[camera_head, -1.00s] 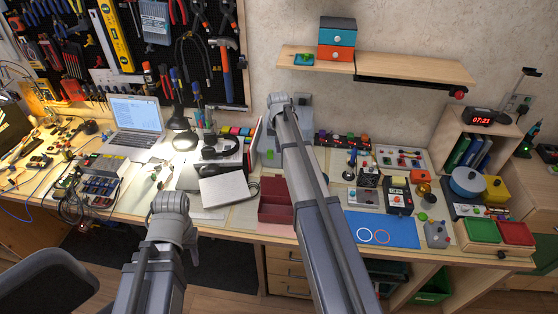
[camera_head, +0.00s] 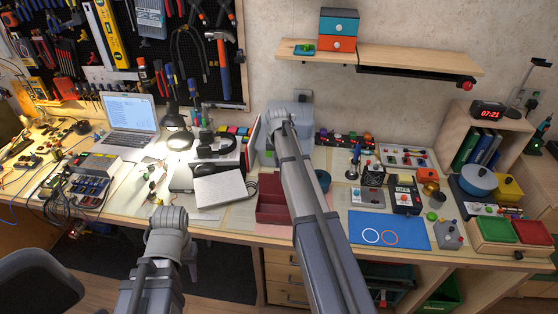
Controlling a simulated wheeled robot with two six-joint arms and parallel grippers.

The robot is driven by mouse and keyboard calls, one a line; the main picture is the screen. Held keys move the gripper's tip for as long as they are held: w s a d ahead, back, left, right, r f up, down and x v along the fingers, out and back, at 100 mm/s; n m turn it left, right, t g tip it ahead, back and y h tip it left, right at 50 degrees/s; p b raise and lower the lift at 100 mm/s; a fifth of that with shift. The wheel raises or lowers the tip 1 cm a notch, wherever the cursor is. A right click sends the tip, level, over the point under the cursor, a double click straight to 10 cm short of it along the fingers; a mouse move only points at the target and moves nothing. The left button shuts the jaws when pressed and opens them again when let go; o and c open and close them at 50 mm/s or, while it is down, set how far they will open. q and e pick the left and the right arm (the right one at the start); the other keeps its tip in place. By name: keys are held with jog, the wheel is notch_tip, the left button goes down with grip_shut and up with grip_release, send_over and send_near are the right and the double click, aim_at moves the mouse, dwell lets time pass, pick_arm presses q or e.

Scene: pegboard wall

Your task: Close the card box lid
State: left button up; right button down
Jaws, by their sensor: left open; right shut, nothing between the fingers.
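The dark red card box (camera_head: 268,213) stands near the table's front edge, left of my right arm. Its top looks open. A red panel rises at its back, and I cannot tell clearly whether this is the lid. My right arm crosses the picture beside the box and covers what lies at its right. The arm's upper end reaches past the box toward the wall. My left arm ends low, in front of the table's edge, left of the box. The fingers of both grippers are hidden or out of view.
A silver flat case (camera_head: 220,189) lies left of the box, with black headphones (camera_head: 217,146) behind it. A blue mat (camera_head: 388,231) lies right of my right arm. A shelf (camera_head: 420,62) hangs above.

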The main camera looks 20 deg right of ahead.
pick_arm(q)
jog(key=shift+r, duration=0.35)
pick_arm(e)
jog(key=shift+s+a+r, duration=0.2)
jog(key=shift+s+a, duration=0.05)
jog(key=shift+s, duration=0.25)
jog(key=shift+s+a+r, duration=0.2)
jog(key=shift+s+a, duration=0.05)
jog(key=shift+s, duration=0.25)
